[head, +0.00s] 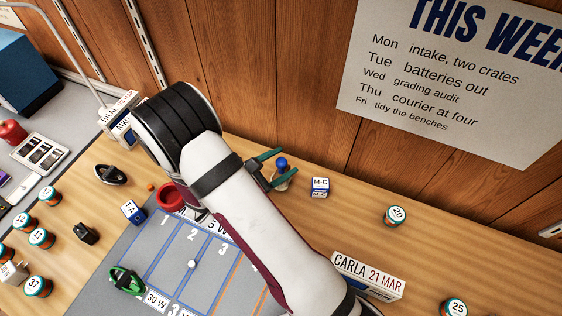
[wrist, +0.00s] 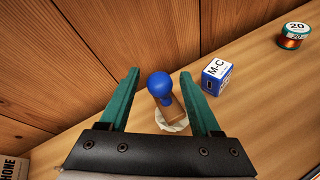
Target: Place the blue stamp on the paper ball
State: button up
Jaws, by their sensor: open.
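The blue stamp (wrist: 160,86) has a round blue knob and a wooden block. It stands between my fingers in the wrist view, and its knob (head: 282,163) shows in the head view near the back wall. A pale, crumpled-edged thing (wrist: 168,126), which looks like the paper ball, lies directly under the wooden block; the stamp appears to rest on it. My gripper (wrist: 163,78) has its two green fingers open, one on each side of the stamp, with gaps to the knob. In the head view my gripper (head: 267,168) is partly hidden by my arm.
A blue-and-white M-C box (wrist: 216,76) stands just right of the stamp. The wooden wall (wrist: 150,30) is close behind. A grey numbered mat (head: 120,262) lies front left, with a small white ball (head: 191,264) on it.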

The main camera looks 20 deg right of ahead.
jog(key=v, duration=1.2)
jog(key=s+d+r+m+g+y, duration=0.3)
jog(key=s+d+r+m+g, duration=0.35)
jog(key=s+m, duration=0.3)
jog(key=s+a+r+m+y, duration=0.3)
jog(key=s+m+y, duration=0.6)
jog(key=m, duration=0.6)
jog(key=a+y, duration=0.2)
jog(key=shift+s+a+r, duration=0.2)
jog(key=shift+s+a, duration=0.15)
jog(key=shift+s, duration=0.05)
